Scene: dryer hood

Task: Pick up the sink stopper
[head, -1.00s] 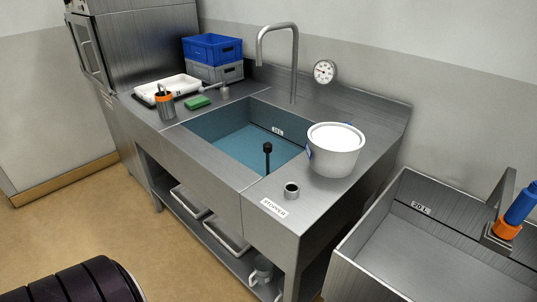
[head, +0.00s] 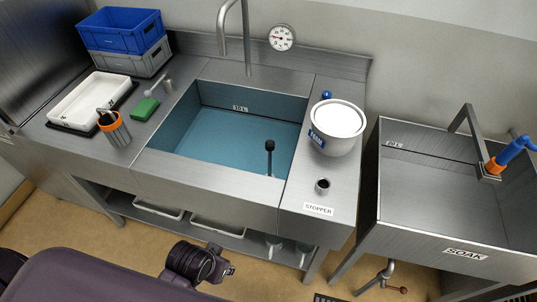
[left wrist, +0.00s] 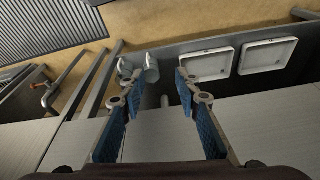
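The sink stopper (head: 269,154) is a thin black upright post with a knob, standing in the blue-tinted sink (head: 215,130) near its right front side. A short metal ring holder (head: 322,186) sits on the right counter behind a label reading STOPPER. My left arm comes in from the lower left in the head view, its dark wrist (head: 198,262) low in front of the counter. In the left wrist view my left gripper (left wrist: 157,84) is open, with blue finger pads and nothing between them. The stopper cannot be made out there. My right gripper is not in view.
A white-topped bucket (head: 337,128) stands on the right counter. A tall faucet (head: 245,40) rises behind the sink. A SOAK basin (head: 440,190) stands at right.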

